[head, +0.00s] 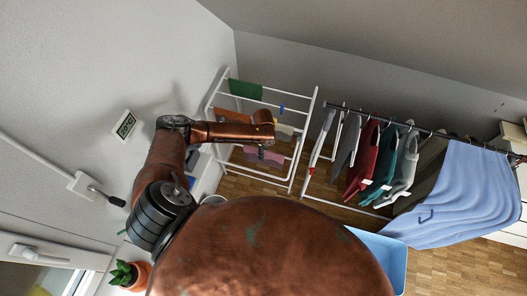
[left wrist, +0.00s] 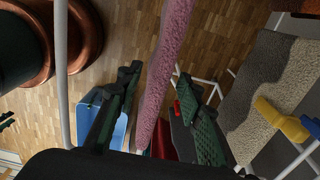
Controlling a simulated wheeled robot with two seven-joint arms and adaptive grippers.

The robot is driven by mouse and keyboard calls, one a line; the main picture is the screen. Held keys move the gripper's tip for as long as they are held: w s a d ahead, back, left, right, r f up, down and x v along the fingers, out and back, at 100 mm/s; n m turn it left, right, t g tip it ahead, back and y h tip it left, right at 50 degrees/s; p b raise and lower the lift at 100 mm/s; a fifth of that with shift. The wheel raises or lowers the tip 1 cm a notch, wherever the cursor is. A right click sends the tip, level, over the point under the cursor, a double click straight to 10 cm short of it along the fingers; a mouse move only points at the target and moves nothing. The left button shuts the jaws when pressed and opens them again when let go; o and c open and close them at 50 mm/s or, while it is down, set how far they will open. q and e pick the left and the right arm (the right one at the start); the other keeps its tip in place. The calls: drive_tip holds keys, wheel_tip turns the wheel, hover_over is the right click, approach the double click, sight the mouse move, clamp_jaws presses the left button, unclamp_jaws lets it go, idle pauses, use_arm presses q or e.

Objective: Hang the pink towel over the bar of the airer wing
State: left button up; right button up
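The pink towel (head: 273,160) shows in the head view among the white bars of the airer (head: 300,150), just below the end of my left arm. In the left wrist view the towel (left wrist: 163,70) is a narrow strip, seen nearly edge-on. My left gripper (left wrist: 158,85) is open, with one dark green-black finger on each side of the towel and gaps between. I cannot tell whether the towel rests on a wing bar; my arm and gripper hide part of it in the head view. My right gripper is not in view.
Green (head: 245,89) and other small cloths hang on the airer. To its right, a rail (head: 430,131) carries clothes and a light blue cloth (head: 465,195). A blue tub (head: 385,255) stands on the wooden floor. A potted plant (head: 137,275) is at bottom left.

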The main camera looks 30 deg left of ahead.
use_arm(q)
wheel_tip(320, 180, up, 12)
idle(0.7)
drive_tip(key=shift+d, duration=0.1)
